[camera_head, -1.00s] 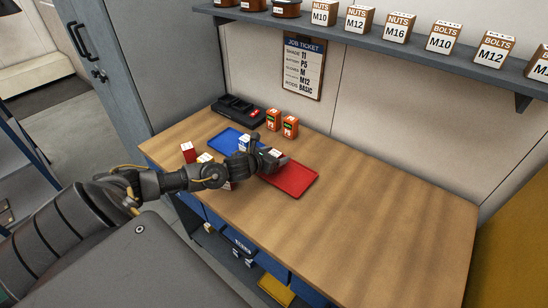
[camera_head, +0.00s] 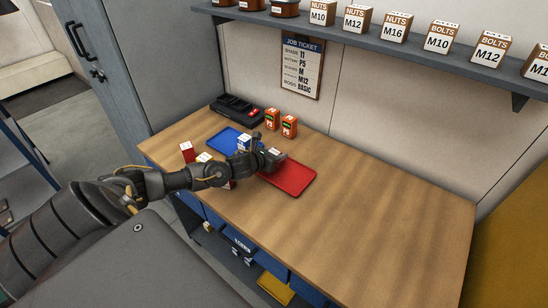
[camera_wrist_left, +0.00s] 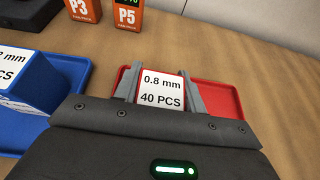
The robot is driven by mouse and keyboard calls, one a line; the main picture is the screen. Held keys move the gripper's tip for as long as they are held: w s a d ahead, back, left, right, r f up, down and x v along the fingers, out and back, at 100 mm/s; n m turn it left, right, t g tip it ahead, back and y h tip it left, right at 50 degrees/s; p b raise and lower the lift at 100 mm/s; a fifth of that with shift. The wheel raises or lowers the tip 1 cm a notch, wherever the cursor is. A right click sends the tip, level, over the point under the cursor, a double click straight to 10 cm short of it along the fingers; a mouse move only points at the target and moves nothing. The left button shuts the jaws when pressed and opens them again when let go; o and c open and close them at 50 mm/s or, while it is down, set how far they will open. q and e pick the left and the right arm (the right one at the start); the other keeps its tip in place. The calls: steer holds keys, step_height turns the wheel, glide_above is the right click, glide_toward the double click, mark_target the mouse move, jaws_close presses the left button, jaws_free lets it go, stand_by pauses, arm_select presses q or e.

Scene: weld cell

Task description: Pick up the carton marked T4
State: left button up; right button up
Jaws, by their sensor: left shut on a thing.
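My left gripper (camera_head: 277,155) is over the near-left part of the red tray (camera_head: 298,184). In the left wrist view its fingers (camera_wrist_left: 161,86) are shut on a carton (camera_wrist_left: 162,98) whose white top reads 0.8 mm, 40 PCS. A blue carton with a white top (camera_wrist_left: 30,78) stands on the blue tray (camera_wrist_left: 72,68), left of the gripper. My right gripper is not in view.
A red carton (camera_head: 187,151) and a white-topped carton (camera_head: 204,157) stand at the bench's left, near my forearm. Orange packs P3 (camera_wrist_left: 82,8) and P5 (camera_wrist_left: 127,14) and a black charger (camera_head: 236,108) are behind. The bench (camera_head: 385,225) is clear to the right.

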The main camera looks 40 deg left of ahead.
mark_target(276, 150)
arm_select(q)
steer(key=shift+r, duration=0.15)
steer(key=shift+r, duration=0.25)
step_height(276, 150, up, 2)
steer(key=shift+r+b, duration=0.25)
steer(key=shift+b, duration=0.15)
steer(key=s+d+r+b, duration=0.4)
steer(key=s+d+r, duration=0.3)
steer(key=s, duration=0.5)
step_height(276, 150, up, 3)
steer(key=shift+s+f, duration=0.15)
